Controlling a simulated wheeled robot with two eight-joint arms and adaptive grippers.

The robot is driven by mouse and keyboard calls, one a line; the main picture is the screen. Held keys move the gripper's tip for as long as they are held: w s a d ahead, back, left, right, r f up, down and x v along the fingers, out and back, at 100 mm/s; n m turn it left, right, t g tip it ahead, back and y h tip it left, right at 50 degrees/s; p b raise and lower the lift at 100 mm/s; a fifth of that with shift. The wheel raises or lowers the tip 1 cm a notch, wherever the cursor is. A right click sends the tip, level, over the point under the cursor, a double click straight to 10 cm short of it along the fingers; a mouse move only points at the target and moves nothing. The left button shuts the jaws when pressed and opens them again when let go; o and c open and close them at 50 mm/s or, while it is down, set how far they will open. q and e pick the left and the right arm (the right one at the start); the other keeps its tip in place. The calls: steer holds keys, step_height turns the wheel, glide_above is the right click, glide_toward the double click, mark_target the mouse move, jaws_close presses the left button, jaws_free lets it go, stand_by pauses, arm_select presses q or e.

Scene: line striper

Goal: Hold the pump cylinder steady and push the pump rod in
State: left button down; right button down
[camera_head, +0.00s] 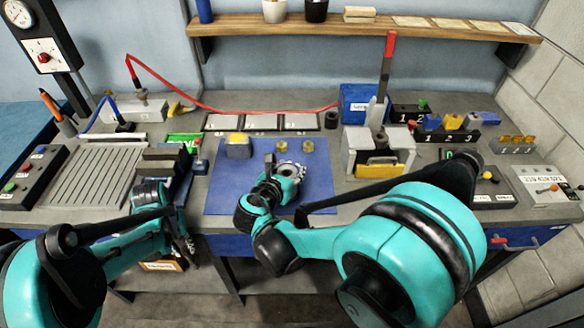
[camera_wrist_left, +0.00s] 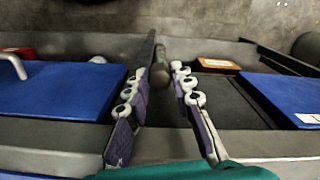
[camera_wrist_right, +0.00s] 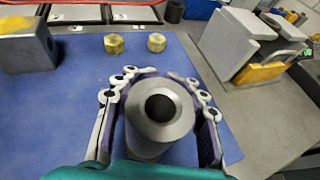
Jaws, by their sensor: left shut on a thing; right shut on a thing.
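A grey metal pump cylinder (camera_wrist_right: 150,141) with a dark round opening in its top stands upright on the blue mat in the right wrist view. My right gripper (camera_wrist_right: 160,88) is shut around it, a finger on each side; in the head view this gripper (camera_head: 284,172) is over the mat, largely hidden by its own arm. My left gripper (camera_head: 188,243) hangs in front of the table's front edge, left of the mat. In the left wrist view the left gripper (camera_wrist_left: 161,72) is shut on a dark rod-like piece with a rounded end (camera_wrist_left: 160,75), which I take for the pump rod.
The blue mat (camera_head: 230,180) also holds two brass pieces (camera_head: 308,146) and a grey block with a yellow top (camera_head: 238,147). A grey fixture with a red-tipped lever (camera_head: 388,60) stands right of it. A ribbed grey plate (camera_head: 92,178) lies left.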

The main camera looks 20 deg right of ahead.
stand_by(0.7)
arm_select(q)
steer(key=w+a+r+n, duration=0.1)
steer(key=a+r+n, duration=0.25)
steer(key=a, duration=0.45)
steer(key=a+r+n, duration=0.3)
steer(key=a+r, duration=0.1)
steer(key=a, duration=0.5)
step_height(320, 180, up, 17)
steer(key=w+a+n, duration=0.1)
steer(key=a+n, duration=0.1)
steer(key=n, duration=0.4)
steer(key=w+d+r+m, duration=0.2)
steer(key=w+d+r, duration=0.35)
steer(key=d, duration=0.45)
steer(key=w+d+r+m, duration=0.1)
steer(key=w+d+r, duration=0.5)
steer(key=d, duration=0.4)
steer(key=s+d+r+m, duration=0.1)
steer(key=s+d+m, duration=0.25)
steer(key=d, duration=0.75)
steer(key=s+d+r+m, duration=0.15)
steer(key=d+m, duration=0.35)
steer(key=d, duration=0.5)
steer(key=s+d+m, duration=0.4)
steer(key=d, duration=0.7)
steer(key=shift+w+a+f, duration=0.1)
steer(key=shift+f, duration=1.25)
steer(key=shift+w+a+f, duration=0.1)
steer(key=shift+f, duration=1.25)
